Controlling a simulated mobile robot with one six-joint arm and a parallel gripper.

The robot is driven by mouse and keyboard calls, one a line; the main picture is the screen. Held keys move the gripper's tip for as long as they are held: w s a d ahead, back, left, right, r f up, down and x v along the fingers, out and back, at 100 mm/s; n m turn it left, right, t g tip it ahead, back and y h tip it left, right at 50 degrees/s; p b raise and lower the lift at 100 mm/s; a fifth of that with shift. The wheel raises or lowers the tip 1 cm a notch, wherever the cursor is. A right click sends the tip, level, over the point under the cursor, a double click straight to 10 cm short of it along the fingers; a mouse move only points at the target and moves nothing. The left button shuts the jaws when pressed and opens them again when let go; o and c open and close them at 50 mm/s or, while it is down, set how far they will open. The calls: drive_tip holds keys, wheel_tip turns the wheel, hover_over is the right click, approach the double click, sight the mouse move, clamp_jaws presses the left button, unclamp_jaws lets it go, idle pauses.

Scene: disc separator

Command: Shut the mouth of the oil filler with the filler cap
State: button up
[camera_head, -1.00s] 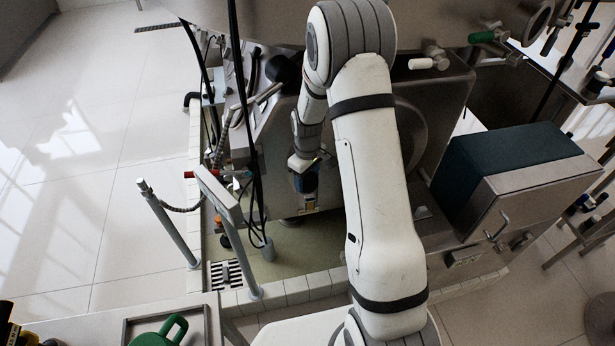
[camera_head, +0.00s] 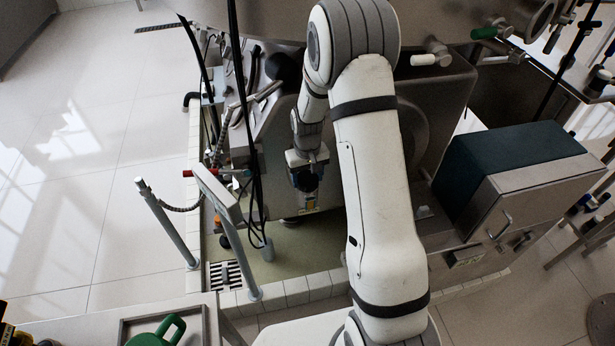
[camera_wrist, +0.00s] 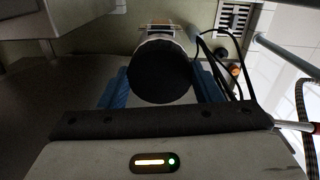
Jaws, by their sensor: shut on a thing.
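The filler cap, a black round disc (camera_wrist: 160,72), sits between the blue fingers of my gripper (camera_wrist: 163,88) in the wrist view. My gripper is shut on it. In the head view my gripper (camera_head: 305,180) is low in front of the steel machine housing, with the dark cap at its fingers. A pale metal part with a label (camera_wrist: 160,27) shows just beyond the cap in the wrist view. The mouth of the oil filler is hidden behind the cap and gripper, and I cannot tell whether the cap touches it.
Black cables (camera_head: 250,150) hang left of my gripper. A grey rail post (camera_head: 168,225) and a floor grate (camera_head: 229,275) stand at the lower left. A dark teal box (camera_head: 510,165) is at the right. A tray with a green jug (camera_head: 160,333) is at the front.

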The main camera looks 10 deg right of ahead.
drive_tip(key=shift+w+r, duration=0.2)
drive_tip(key=m, duration=0.2)
drive_tip(key=shift+m+b, duration=0.3)
drive_tip(key=shift+m, duration=0.4)
clamp_jaws()
drive_tip(key=o, duration=1.1)
unclamp_jaws()
drive_tip(key=o, duration=0.5)
drive_tip(key=shift+s, duration=0.2)
wheel_tip(320, 180, up, 8)
drive_tip(key=shift+f, duration=0.25)
wheel_tip(320, 180, up, 4)
drive_tip(key=p, duration=0.2)
drive_tip(key=shift+r+p, duration=0.1)
drive_tip(key=shift+p, duration=0.25)
